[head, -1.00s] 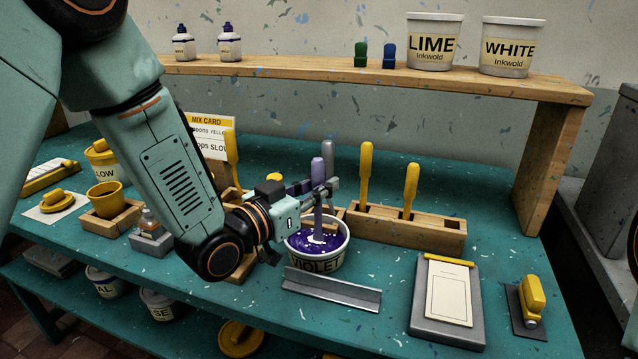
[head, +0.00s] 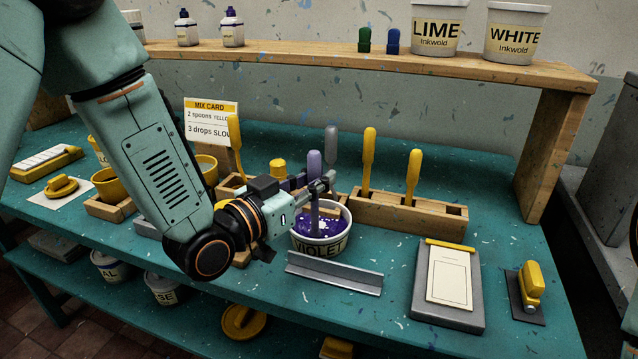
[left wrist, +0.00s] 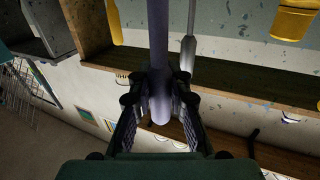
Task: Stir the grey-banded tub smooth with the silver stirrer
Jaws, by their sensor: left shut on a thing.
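The tub (head: 322,247) marked VIOLET, with a greyish label band, stands upright on the teal bench. It holds purple ink (head: 328,227) with pale specks on top. My left gripper (head: 322,188) is above the tub, shut on a lilac-handled stirrer (head: 314,164). Its shaft stands nearly upright in the ink; its lower end is hidden. The left wrist view shows this lilac handle (left wrist: 160,90) between the fingers. A separate silver-grey handle (head: 331,143) stands behind, seemingly in the wooden rack; it also shows in the left wrist view (left wrist: 187,55). My right gripper is not in view.
The wooden rack (head: 430,220) with yellow-handled tools stands behind and right of the tub. A metal angle strip (head: 333,274) lies close in front. A clipboard (head: 450,285) and a yellow-handled tool (head: 532,288) lie right. A raised shelf (head: 400,62) runs behind.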

